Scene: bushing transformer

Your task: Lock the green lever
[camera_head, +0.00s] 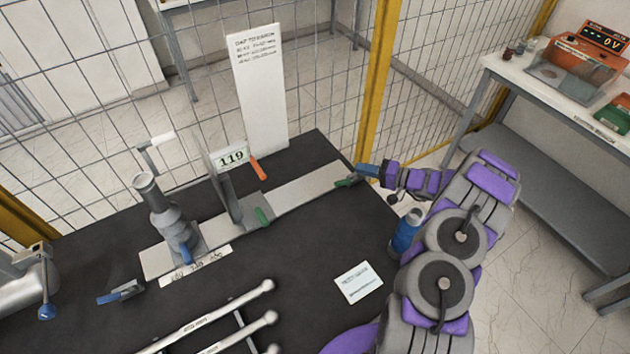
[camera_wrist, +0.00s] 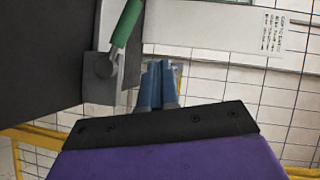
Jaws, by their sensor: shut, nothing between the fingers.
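A green lever (camera_head: 346,182) sits at the right end of the grey metal rail (camera_head: 305,192). In the wrist view the green lever (camera_wrist: 126,24) slants up from a round pivot on a metal bracket (camera_wrist: 103,70). A second green handle (camera_head: 263,216) is on the slider's foot, midway along the rail. My gripper (camera_head: 362,171) has blue fingers, close beside the rail's right end. In the wrist view my gripper (camera_wrist: 158,66) is shut and empty, just right of the bracket and below the lever. I cannot tell whether it touches either.
The slider carries a display (camera_head: 231,157) reading 119 and an orange handle (camera_head: 259,168). A grey clamp-like post (camera_head: 170,215) stands at the rail's left. White-tipped rods (camera_head: 215,320) lie in front. A wire fence with a yellow post (camera_head: 377,80) is behind; a side table (camera_head: 540,100) is right.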

